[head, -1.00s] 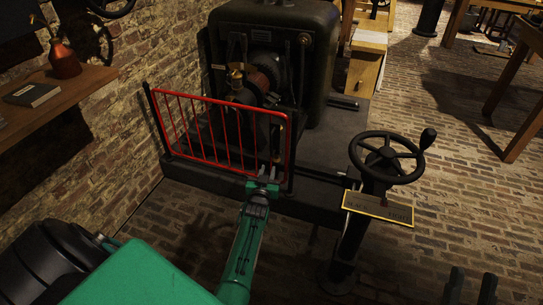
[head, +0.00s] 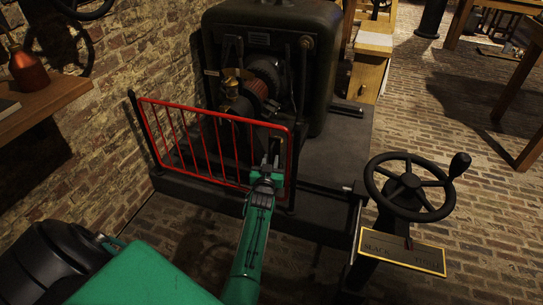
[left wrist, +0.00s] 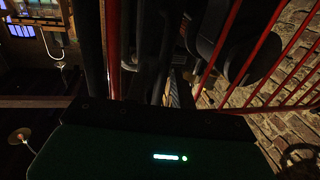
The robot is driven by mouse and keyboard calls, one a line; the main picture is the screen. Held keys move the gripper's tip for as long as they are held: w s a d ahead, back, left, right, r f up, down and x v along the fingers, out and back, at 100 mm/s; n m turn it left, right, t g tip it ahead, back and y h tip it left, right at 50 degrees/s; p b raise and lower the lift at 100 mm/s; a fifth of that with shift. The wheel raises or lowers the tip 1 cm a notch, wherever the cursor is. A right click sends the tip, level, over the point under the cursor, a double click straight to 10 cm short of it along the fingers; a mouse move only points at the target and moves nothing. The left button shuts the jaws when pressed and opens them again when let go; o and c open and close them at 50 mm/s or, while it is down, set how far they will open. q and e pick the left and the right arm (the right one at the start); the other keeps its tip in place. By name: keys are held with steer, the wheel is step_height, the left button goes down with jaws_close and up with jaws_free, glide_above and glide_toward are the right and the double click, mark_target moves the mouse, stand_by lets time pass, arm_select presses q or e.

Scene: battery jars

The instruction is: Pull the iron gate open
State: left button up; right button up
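The red iron gate (head: 196,108) with upright bars stands across the front of the dark machine, between a dark post (head: 143,130) by the wall and a dark post at its right end. It lies along the front edge of the plinth. My left gripper (head: 271,160) is at the gate's right end, fingers pointing away from me and close to the end bars. In the left wrist view a red bar (left wrist: 113,45) stands upright close ahead of the gripper body. That view is too dark to show whether the fingers close on anything. My right gripper is out of view.
A dark machine (head: 258,35) stands on a low plinth (head: 335,150) behind the gate. A handwheel (head: 407,188) on a stand with a plate (head: 402,251) is to the right. A wall shelf (head: 45,100) is at left.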

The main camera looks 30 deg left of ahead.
arm_select(q)
steer(key=shift+w+a, duration=0.1)
steer(key=shift+w, duration=0.1)
steer(key=shift+r, duration=0.1)
jaws_close()
steer(key=shift+s, duration=0.1)
